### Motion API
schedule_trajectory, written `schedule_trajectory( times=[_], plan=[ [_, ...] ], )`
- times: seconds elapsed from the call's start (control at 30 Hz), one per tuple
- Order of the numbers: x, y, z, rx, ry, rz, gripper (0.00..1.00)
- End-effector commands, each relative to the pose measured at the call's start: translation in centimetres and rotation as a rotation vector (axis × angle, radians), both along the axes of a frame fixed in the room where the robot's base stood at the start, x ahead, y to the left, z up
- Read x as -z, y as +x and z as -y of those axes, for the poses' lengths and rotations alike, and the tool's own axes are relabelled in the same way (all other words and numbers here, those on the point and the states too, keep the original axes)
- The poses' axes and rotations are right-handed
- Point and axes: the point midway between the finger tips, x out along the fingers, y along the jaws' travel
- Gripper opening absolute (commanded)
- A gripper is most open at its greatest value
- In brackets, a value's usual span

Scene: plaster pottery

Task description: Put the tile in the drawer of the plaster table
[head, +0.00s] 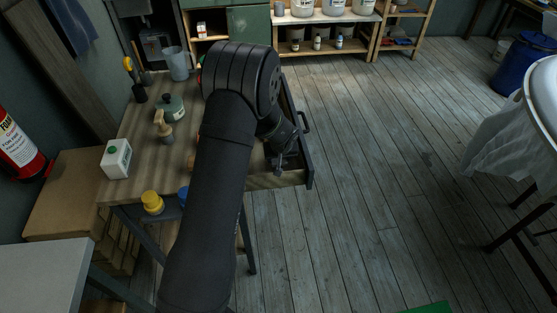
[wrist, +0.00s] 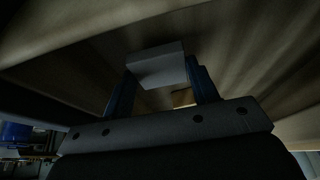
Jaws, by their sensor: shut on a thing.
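The plaster table (head: 140,130) stands at the left in the head view. Its drawer (head: 309,165) is pulled out to the right, with a dark handle (head: 304,122) on its front. My gripper (head: 279,170) points down at the open drawer, close to its front panel. In the wrist view my gripper's blue fingers (wrist: 162,78) are shut on a flat grey block, the tile (wrist: 158,66). Pale brown surfaces surround it there. I cannot tell whether the tile touches the drawer floor. In the head view I cannot make out the tile.
My arm hides part of the table. The floor right of the drawer is clear.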

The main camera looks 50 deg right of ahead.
Motion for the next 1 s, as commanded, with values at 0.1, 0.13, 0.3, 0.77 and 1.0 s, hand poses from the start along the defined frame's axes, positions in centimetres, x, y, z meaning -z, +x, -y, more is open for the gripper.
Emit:
schedule_trajectory(
  times=[0.1, 0.13, 0.3, 0.77, 1.0],
  plan=[
    [1.7, 0.0, 0.0, 0.001, 0.002, -0.001, 0.30],
    [1.9, 0.0, 0.0, 0.000, 0.001, -0.001, 0.30],
    [1.9, 0.0, 0.0, 0.000, -0.001, 0.000, 0.30],
    [2.2, 0.0, 0.0, 0.001, 0.000, 0.000, 0.76],
    [1.7, 0.0, 0.0, 0.000, -0.001, 0.000, 0.76]
  ],
)
